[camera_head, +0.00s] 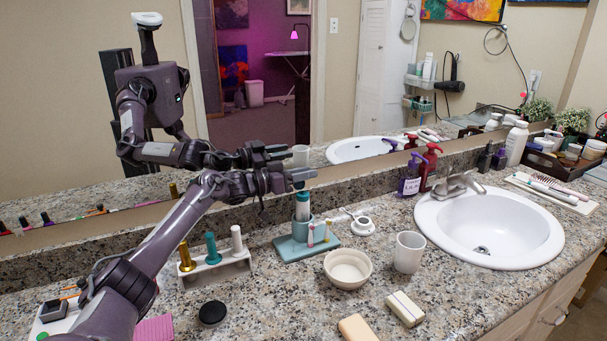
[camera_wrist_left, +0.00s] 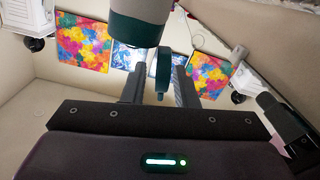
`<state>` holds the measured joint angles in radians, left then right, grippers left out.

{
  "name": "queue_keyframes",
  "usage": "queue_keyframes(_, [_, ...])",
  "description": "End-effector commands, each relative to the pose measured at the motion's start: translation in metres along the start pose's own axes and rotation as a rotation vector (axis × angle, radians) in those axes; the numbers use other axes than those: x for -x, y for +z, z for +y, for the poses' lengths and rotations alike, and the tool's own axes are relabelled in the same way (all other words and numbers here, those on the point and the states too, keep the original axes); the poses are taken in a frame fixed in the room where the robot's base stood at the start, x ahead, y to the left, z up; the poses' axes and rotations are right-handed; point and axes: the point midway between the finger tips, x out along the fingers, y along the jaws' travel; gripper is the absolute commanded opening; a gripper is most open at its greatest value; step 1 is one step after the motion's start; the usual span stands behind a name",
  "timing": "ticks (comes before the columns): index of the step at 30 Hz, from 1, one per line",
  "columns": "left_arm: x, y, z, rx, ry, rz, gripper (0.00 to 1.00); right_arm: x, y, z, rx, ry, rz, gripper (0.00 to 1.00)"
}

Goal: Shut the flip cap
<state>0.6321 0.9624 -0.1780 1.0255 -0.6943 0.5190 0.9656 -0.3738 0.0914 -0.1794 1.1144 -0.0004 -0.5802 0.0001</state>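In the left wrist view, the tube (camera_wrist_left: 138,8) comes in from the top with a dark teal collar. Its round teal flip cap (camera_wrist_left: 163,72) appears swung open, seen nearly edge-on beside the collar. My left gripper (camera_head: 300,176) is just above the tube's top in the head view. In the wrist view, its two fingers (camera_wrist_left: 160,92) are apart, with the cap between or just beyond them. I cannot tell whether they touch it. My right gripper is not in view.
A rack (camera_head: 217,268) with several coloured sticks stands left of the holder. A cream bowl (camera_head: 348,270), a white cup (camera_head: 409,252) and a small white round item (camera_head: 362,226) are to its right. The mirror wall rises close behind. The sink (camera_head: 490,225) is farther right.

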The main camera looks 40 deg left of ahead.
Motion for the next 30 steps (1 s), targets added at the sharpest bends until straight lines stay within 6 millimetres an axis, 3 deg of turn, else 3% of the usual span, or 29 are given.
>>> queue_keyframes(4, [0.0002, 0.0002, -0.0001, 0.000, 0.000, 0.000, 0.24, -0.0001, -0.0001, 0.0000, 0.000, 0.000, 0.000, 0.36])
queue_keyframes(10, [0.0004, 0.0002, -0.0002, 0.000, 0.000, 0.000, 0.00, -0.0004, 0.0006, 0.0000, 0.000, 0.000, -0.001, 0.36])
queue_keyframes(20, [0.0006, 0.0002, 0.0010, -0.024, 0.000, -0.001, 0.00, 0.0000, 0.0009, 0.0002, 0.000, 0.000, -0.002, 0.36])
queue_keyframes(30, [0.0007, 0.0003, 0.0094, -0.222, 0.000, -0.002, 0.00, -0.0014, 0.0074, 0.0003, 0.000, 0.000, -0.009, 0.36])
